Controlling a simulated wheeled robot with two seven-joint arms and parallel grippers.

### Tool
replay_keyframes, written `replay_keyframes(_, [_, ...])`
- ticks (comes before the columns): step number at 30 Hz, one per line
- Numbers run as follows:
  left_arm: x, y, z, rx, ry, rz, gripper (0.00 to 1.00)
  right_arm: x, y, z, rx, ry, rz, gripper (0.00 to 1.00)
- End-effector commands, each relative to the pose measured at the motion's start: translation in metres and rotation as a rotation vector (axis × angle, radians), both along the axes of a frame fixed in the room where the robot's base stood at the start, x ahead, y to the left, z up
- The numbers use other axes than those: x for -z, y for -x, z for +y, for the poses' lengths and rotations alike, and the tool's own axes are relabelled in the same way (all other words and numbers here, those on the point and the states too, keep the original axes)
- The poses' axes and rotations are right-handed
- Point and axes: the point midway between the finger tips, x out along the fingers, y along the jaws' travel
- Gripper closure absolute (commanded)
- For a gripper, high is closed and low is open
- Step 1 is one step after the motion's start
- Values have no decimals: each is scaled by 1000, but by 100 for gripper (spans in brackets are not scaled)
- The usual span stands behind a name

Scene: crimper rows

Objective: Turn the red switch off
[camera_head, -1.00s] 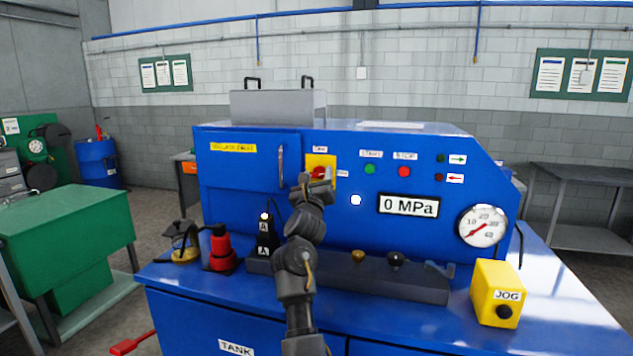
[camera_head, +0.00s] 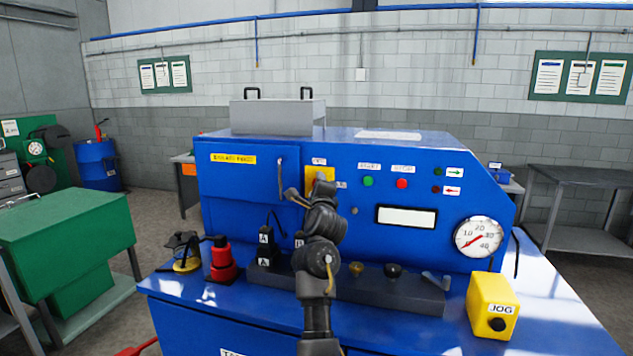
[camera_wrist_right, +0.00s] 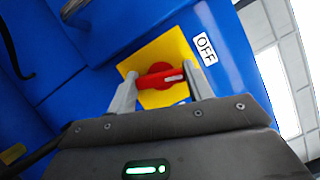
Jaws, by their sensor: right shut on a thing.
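The red switch (camera_wrist_right: 158,77) sits on a yellow plate (camera_wrist_right: 149,99) on the blue machine's front. In the right wrist view its bar lies crosswise between the two fingers of my right gripper (camera_wrist_right: 160,74), which is shut on it. The bar's white mark is at its right end, and a white OFF label (camera_wrist_right: 206,48) is above right of it. In the head view the yellow plate (camera_head: 320,175) shows behind my right gripper (camera_head: 306,192), which hides the switch. My left gripper is not in view.
Green and red buttons (camera_head: 402,183) and a blank display (camera_head: 407,216) are right of the switch. A pressure gauge (camera_head: 479,237) is farther right. A yellow JOG box (camera_head: 492,306) and a red bottle-like jack (camera_head: 222,258) stand on the blue bench top (camera_head: 410,325).

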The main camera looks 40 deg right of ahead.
Motion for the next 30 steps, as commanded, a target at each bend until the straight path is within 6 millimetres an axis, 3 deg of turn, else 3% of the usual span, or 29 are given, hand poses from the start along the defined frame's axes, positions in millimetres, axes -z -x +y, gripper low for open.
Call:
replay_keyframes(3, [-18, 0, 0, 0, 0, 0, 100, -5, 0, 0, -1, 53, 80, 72])
replay_keyframes(12, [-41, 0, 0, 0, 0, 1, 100, -3, 0, 0, -1, 151, 223, 72])
replay_keyframes(30, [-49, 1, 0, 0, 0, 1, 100, 1, 0, 0, -1, 199, 290, 72])
